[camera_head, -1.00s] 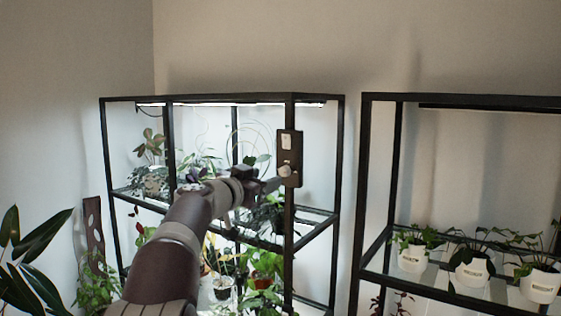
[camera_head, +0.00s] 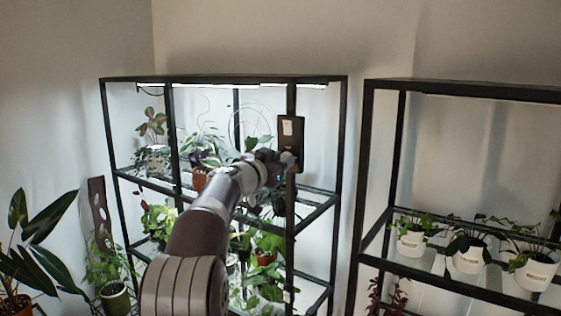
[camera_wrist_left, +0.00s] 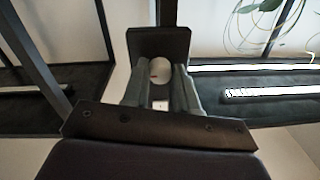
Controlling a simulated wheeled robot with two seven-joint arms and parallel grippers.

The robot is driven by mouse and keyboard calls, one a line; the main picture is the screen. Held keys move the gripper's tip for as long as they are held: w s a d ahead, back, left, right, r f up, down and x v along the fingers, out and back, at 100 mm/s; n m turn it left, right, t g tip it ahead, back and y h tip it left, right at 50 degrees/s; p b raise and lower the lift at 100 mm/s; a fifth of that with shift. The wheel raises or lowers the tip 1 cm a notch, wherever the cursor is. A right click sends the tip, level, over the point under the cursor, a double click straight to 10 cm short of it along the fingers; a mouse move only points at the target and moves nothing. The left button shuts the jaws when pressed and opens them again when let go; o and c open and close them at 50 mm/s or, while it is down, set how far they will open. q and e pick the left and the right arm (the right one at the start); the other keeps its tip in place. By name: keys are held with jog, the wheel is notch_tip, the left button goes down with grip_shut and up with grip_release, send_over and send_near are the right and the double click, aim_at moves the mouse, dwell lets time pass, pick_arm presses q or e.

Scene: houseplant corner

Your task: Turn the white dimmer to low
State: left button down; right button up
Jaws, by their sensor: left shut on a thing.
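The white dimmer knob (camera_wrist_left: 160,68) sits on a dark control plate (camera_head: 291,136) fixed to the front post of the left shelf rack. The plate has a small white label (camera_head: 287,128) on its upper part. My left gripper (camera_head: 281,159) is at the plate's lower part, where the knob is mostly hidden behind it. In the left wrist view my left gripper (camera_wrist_left: 160,82) has its two fingers on either side of the round knob, shut on it. A small reddish mark shows on the knob's face. My right gripper is not in view.
The left rack (camera_head: 215,79) holds several potted plants under a lit lamp strip (camera_head: 230,86). The right rack (camera_head: 460,90) holds several white pots (camera_head: 467,260). A large leafy plant (camera_head: 35,245) stands at the far left. Wall space above the racks is clear.

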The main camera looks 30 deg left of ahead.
pick_arm(q)
jog(key=shift+f, duration=0.1)
jog(key=n, duration=1.7)
jog(key=n+h+p, duration=0.1)
jog(key=n, duration=1.6)
jog(key=shift+a+f+n+h, duration=0.15)
jog(key=shift+n+h, duration=0.15)
dwell(0.5)
